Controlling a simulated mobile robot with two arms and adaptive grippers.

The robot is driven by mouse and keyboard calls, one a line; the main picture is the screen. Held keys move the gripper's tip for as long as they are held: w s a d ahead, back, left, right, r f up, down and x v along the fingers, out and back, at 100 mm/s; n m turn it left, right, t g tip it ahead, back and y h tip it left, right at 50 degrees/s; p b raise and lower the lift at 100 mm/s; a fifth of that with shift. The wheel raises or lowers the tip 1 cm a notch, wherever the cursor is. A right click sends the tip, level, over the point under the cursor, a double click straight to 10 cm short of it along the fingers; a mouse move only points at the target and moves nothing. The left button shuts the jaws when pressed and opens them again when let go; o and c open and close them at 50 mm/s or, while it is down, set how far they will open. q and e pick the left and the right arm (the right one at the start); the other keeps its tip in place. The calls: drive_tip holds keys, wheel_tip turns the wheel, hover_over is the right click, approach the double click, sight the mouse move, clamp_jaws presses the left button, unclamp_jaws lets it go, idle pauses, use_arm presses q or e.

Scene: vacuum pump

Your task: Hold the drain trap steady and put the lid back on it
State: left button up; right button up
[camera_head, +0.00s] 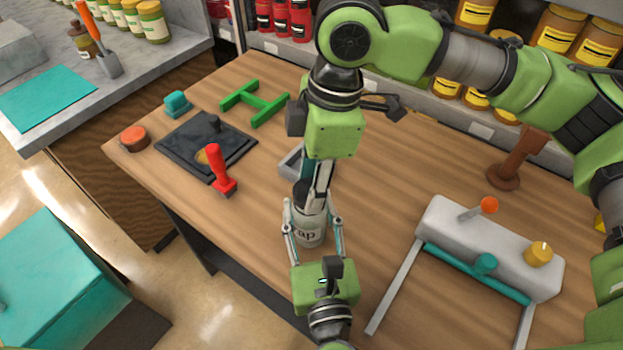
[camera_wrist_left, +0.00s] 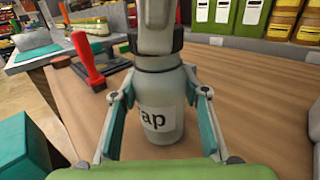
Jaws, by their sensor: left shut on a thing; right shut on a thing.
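The drain trap (camera_head: 309,238) is a grey-white bottle with a label ending in "ap". It stands upright on the wooden table and also shows in the left wrist view (camera_wrist_left: 158,100). My left gripper (camera_head: 313,226) is shut on the trap's body, one finger on each side. The dark lid (camera_wrist_left: 168,46) is at the trap's top, directly over its neck; I cannot tell whether it is fully seated. My right gripper (camera_head: 315,188) reaches down from above, shut on the lid. Its fingers hide part of the lid in both views.
A red-handled tool (camera_head: 219,170) stands beside a black plate (camera_head: 180,150) left of the trap. A green H-shaped frame (camera_head: 255,103) lies behind. A grey unit with knobs (camera_head: 450,225) and a teal bar (camera_head: 500,283) stand right.

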drive_tip(key=shift+f, duration=0.35)
